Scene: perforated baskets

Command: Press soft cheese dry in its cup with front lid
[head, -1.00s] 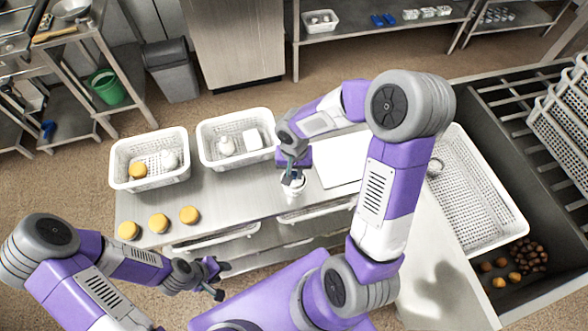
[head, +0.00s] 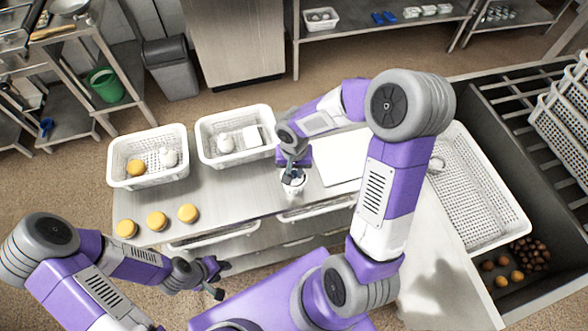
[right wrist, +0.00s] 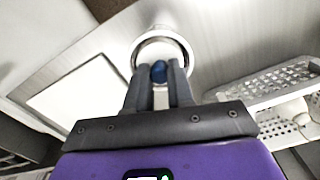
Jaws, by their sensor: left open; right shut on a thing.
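My right gripper (right wrist: 160,88) is shut on a small blue knob (right wrist: 159,71), which appears to belong to a lid. The fingers are directly at the mouth of a white cup (head: 293,189) on the steel table. The cup's round rim (right wrist: 187,50) shows around the fingertips in the right wrist view. The cheese is not visible, and I cannot tell how deep the lid sits. My left gripper (head: 216,279) is open and empty, off the table's near left edge.
Two white perforated baskets (head: 150,181) (head: 234,160) stand at the table's back, holding a few items. Several yellow discs (head: 157,221) lie at the front left. A white board (head: 342,160) lies right of the cup. A large basket (head: 480,190) is further right.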

